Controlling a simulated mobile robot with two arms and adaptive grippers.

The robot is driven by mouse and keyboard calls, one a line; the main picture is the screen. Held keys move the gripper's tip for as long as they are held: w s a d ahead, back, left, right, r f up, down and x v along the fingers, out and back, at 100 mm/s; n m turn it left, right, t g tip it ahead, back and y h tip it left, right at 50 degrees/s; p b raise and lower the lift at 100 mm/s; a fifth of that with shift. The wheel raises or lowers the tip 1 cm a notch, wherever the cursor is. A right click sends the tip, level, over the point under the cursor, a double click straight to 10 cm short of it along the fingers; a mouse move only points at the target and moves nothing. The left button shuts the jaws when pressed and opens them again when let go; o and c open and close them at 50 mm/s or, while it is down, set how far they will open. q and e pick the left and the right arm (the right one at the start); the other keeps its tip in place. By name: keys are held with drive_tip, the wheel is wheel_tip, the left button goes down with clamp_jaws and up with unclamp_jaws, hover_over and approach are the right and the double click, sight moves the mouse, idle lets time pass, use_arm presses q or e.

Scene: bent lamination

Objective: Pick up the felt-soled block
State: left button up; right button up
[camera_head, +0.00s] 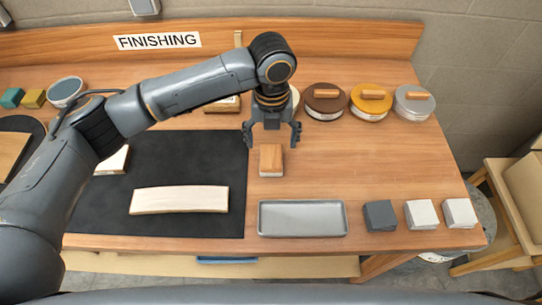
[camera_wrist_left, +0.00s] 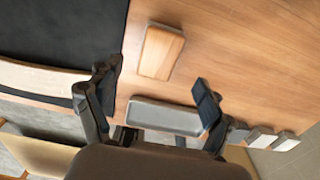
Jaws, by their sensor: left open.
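The felt-soled block (camera_head: 271,160) is a wooden block with a pale grey edge, on the bench just right of the black mat. In the left wrist view the block (camera_wrist_left: 160,52) lies beyond the fingertips, apart from them. My left gripper (camera_head: 272,138) is open and empty, with its fingers pointing down around or just behind the block's far side in the head view. In the left wrist view its two fingers (camera_wrist_left: 158,88) are spread wide. My right gripper is not in view.
A grey tray (camera_head: 302,218) lies in front of the block, with grey and white blocks (camera_head: 381,215) to its right. A curved pale wood piece (camera_head: 180,199) lies on the black mat (camera_head: 190,165). Several lidded tins (camera_head: 325,101) stand behind. The bench right of the block is clear.

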sight(271, 155)
use_arm(q)
drive_tip(key=shift+f, duration=1.15)
wheel_tip(271, 155, down, 4)
drive_tip(key=shift+a+f+p, duration=0.1)
drive_tip(key=shift+f+p, duration=0.05)
drive_tip(key=shift+p, duration=0.9)
drive_tip(key=shift+f, duration=0.25)
drive_tip(key=c, duration=1.3)
